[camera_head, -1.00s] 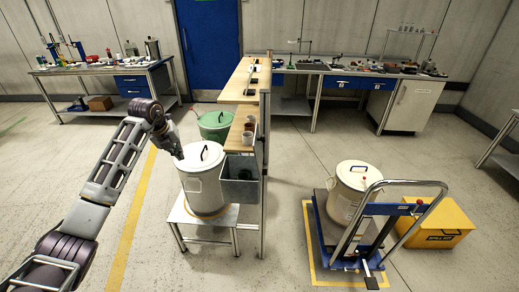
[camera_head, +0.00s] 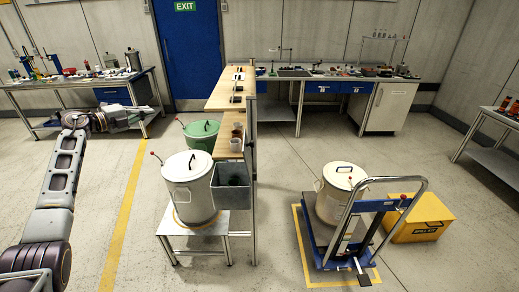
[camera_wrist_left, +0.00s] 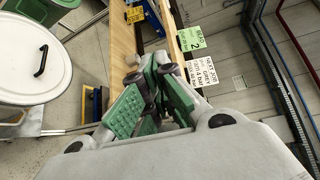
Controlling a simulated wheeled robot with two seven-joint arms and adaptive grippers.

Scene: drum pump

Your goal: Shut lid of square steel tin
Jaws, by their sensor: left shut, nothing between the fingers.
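I cannot clearly make out a square steel tin with a lid. Small tins and bottles on the left bench include a grey metal container (camera_head: 133,60), too small to tell its shape. My left gripper (camera_head: 143,115) is raised in front of that bench, above and left of the white drum (camera_head: 188,190). In the left wrist view its green-padded fingers (camera_wrist_left: 151,80) are shut with nothing held, apart from the labelled wooden board (camera_wrist_left: 165,22). My right gripper is not in view.
The white drum stands on a low steel stand (camera_head: 200,228), with a green drum (camera_head: 201,135) behind and a grey open box (camera_head: 232,190) beside it. A second white drum (camera_head: 338,195) is on a blue trolley. A yellow spill box (camera_head: 420,215) stands right. Floor between is clear.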

